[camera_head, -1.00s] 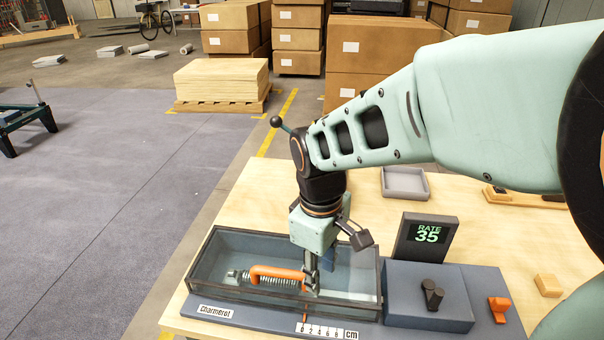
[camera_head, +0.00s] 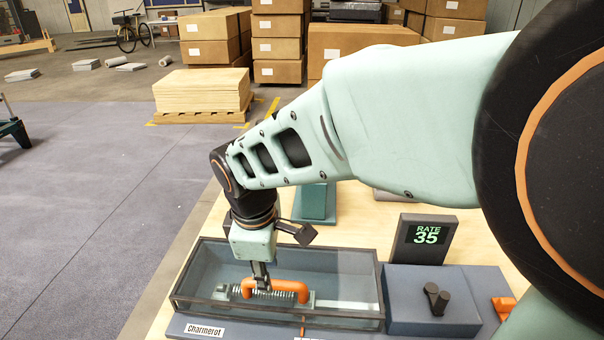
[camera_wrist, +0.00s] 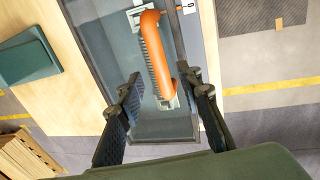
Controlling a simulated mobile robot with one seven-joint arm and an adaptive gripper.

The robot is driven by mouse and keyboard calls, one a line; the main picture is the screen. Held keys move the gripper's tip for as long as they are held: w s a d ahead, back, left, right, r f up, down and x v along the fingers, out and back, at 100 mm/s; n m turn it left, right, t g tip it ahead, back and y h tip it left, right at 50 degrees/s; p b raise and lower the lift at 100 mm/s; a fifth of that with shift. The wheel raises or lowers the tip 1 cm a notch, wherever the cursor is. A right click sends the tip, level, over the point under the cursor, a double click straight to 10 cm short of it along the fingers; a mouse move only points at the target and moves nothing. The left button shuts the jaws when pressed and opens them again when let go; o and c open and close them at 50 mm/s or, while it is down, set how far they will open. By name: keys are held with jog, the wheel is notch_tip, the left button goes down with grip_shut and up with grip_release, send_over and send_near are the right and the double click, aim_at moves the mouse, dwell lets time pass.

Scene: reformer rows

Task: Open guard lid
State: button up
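The guard is a long, low, clear-walled box (camera_head: 345,312) with dark edges at the bench front. Its clear lid appears to lie flat, but its panes are hard to tell apart. An orange U-shaped handle (camera_head: 290,286) runs along the box beside a coil spring (camera_head: 262,294). I cannot tell whether the handle is on the lid or under it. My gripper (camera_head: 262,275) points down at the left half of the handle. In the wrist view, the fingers of my gripper (camera_wrist: 166,92) are spread wide, with the orange handle (camera_wrist: 155,50) between and beyond them. Nothing is held.
An orange part (camera_head: 503,306) is at the far right. Stacked boards (camera_head: 203,90) are on the floor beyond.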

jog(key=f+b, duration=0.1)
jog(key=f, duration=0.1)
jog(key=f+b, duration=0.1)
jog(key=f, duration=0.1)
jog(key=shift+w+b, duration=0.3)
jog(key=shift+w, duration=0.1)
jog(key=shift+c, duration=0.3)
grip_shut()
